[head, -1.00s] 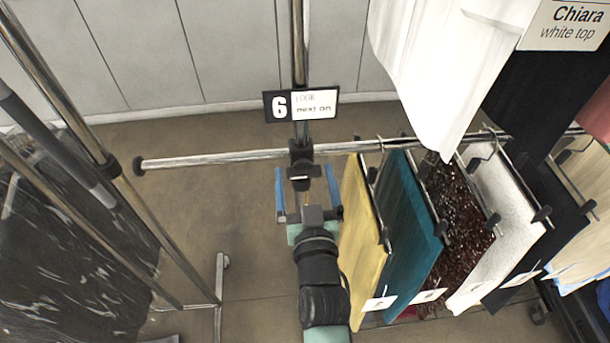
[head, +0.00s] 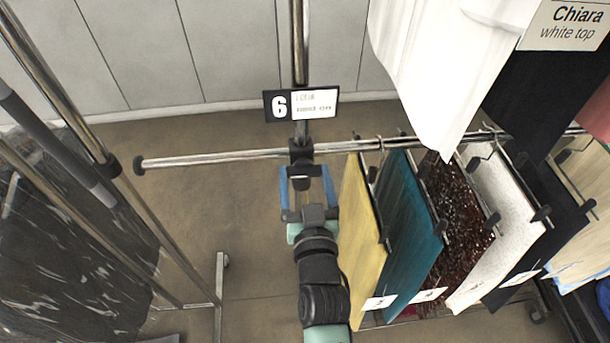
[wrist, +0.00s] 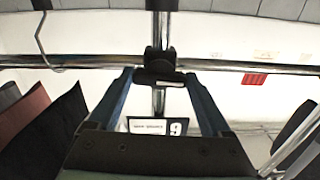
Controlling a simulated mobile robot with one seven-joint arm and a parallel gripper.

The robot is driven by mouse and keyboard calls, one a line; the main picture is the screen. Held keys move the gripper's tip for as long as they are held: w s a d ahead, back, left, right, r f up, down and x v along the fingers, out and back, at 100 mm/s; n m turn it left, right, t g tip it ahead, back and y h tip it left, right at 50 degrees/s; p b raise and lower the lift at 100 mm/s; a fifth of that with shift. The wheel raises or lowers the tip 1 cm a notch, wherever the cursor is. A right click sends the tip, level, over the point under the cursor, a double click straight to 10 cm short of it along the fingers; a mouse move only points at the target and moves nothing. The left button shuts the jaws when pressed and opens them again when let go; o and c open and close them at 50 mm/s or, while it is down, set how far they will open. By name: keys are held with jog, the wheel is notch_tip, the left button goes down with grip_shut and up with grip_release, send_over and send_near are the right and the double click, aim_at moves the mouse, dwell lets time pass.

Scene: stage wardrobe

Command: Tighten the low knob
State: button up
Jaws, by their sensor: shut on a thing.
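The low knob (head: 301,182) is a dark handle under the black clamp (head: 301,152), where the upright post (head: 299,60) meets the horizontal rail (head: 220,158). My gripper (head: 305,170) has its two blue fingers on either side of the knob and is shut on it. In the wrist view the knob (wrist: 158,77) lies between the blue fingertips (wrist: 158,72), just below the clamp. The fingertips partly cover the knob's ends. The knob's exact turn angle is hard to tell.
A yellow garment (head: 360,235) hangs close to the right of my gripper, with a teal one (head: 408,240) and others beyond. A "6" sign (head: 300,105) is on the post above the clamp. A chrome rack with a dark covered bundle (head: 70,230) stands left. Floor between is clear.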

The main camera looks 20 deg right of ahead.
jog(key=m, duration=0.4)
jog(key=shift+p, duration=0.3)
jog(key=m, duration=0.4)
jog(key=shift+m+p, duration=0.3)
jog(key=m, duration=0.4)
jog(key=shift+p, duration=0.3)
jog(key=shift+m, duration=2.4)
jog(key=o, duration=1.2)
jog(key=shift+c, duration=0.2)
